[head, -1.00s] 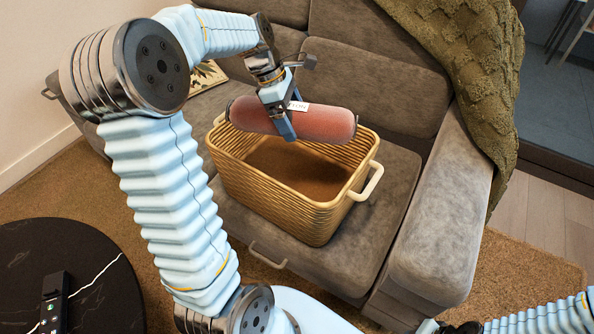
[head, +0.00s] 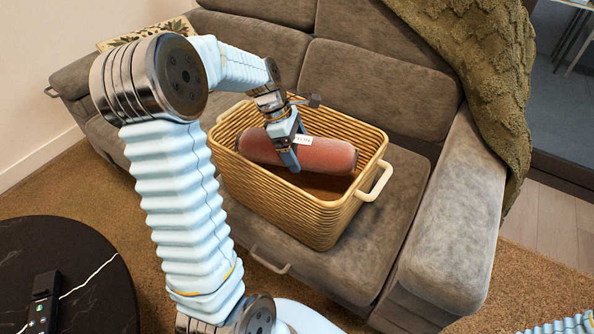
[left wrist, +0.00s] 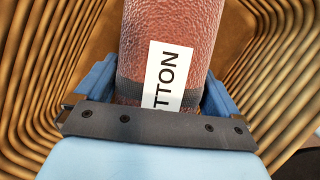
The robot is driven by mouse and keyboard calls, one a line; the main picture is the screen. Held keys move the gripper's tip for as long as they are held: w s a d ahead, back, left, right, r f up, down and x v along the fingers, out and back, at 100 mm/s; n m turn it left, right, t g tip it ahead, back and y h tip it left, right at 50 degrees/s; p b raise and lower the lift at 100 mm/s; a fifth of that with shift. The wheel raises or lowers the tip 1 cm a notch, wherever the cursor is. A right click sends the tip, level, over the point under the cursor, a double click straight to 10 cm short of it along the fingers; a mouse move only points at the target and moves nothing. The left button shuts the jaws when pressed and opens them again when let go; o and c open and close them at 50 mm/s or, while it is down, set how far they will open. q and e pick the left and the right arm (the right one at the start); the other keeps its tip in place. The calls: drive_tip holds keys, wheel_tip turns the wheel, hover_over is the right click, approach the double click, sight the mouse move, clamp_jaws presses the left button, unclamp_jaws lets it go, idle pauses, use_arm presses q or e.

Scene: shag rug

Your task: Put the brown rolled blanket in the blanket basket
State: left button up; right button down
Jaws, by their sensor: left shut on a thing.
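The rolled blanket (head: 325,155) is reddish brown with a white label. In the head view it lies lengthwise inside the opening of the woven blanket basket (head: 290,205), within its walls. My left gripper (head: 287,160) is shut around the middle of the roll from above. In the left wrist view the roll (left wrist: 170,40) sits between the fingers, with ribbed basket walls (left wrist: 30,85) on both sides. Whether the roll touches the basket floor cannot be told. My right gripper is out of view.
The basket stands on the seat of a grey sofa (head: 370,95), with a white handle (head: 374,183) at its right. A green knitted throw (head: 480,70) hangs over the right armrest. A round black table (head: 75,270) holding a remote (head: 42,300) stands at lower left.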

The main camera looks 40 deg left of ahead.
use_arm(q)
drive_tip(key=shift+f+b, duration=0.3)
drive_tip(key=shift+f, duration=2.75)
drive_tip(key=shift+f, duration=0.15)
drive_tip(key=o, duration=1.1)
drive_tip(key=p+v, duration=0.1)
drive_tip(key=v, duration=1.1)
drive_tip(key=shift+d, duration=0.1)
